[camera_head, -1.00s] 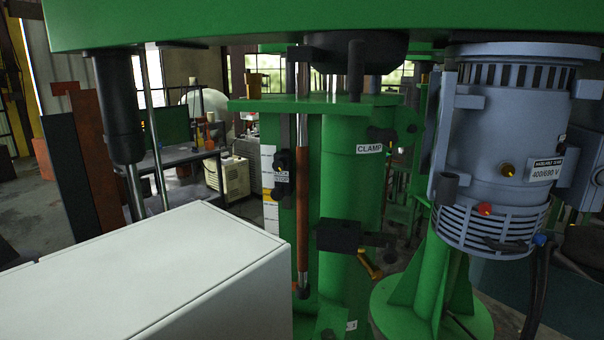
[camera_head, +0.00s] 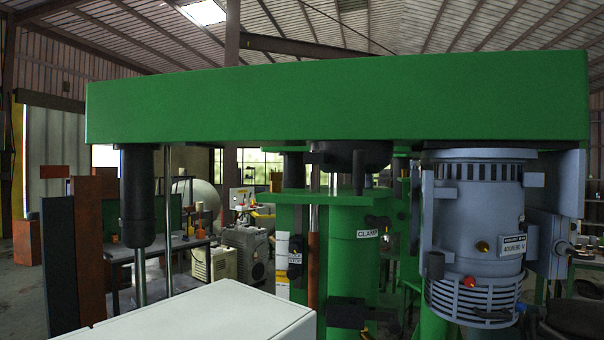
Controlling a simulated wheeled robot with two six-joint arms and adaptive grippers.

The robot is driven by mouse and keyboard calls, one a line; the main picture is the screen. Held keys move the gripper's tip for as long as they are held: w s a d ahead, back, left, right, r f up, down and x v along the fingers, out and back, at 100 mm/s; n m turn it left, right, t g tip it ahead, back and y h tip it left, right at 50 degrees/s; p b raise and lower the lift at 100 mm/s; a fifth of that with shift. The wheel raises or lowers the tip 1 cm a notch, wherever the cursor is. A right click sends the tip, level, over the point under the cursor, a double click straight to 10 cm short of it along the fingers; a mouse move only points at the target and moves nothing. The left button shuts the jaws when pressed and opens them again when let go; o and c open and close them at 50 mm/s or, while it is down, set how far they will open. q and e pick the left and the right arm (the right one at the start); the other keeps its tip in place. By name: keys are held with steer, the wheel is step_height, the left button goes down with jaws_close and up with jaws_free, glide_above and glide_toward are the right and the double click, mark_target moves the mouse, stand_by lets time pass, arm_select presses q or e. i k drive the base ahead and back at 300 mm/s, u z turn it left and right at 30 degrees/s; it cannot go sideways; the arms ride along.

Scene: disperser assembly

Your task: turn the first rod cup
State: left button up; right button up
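The disperser's long green beam (camera_head: 340,100) spans the view. A black cylinder (camera_head: 137,195) with a thin shaft below it hangs from its left end, and a thin metal rod (camera_head: 168,225) stands beside it. In the middle, a copper-coloured rod (camera_head: 313,262) runs upright in front of the green column (camera_head: 352,262), which bears a CLAMP label. A dark round part (camera_head: 350,156) sits under the beam above it. I cannot tell for sure which part is the first rod cup. Neither of my grippers is in view.
A grey-blue motor (camera_head: 478,215) with a slatted lower guard hangs at the right. A white box-like surface (camera_head: 215,318) fills the lower middle. A workbench (camera_head: 160,250) and a beige machine (camera_head: 245,252) stand behind at the left. Open floor shows at the far left.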

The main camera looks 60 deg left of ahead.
mark_target(274, 176)
steer(key=u, duration=0.15)
steer(key=i, duration=1)
steer(key=u, duration=0.5)
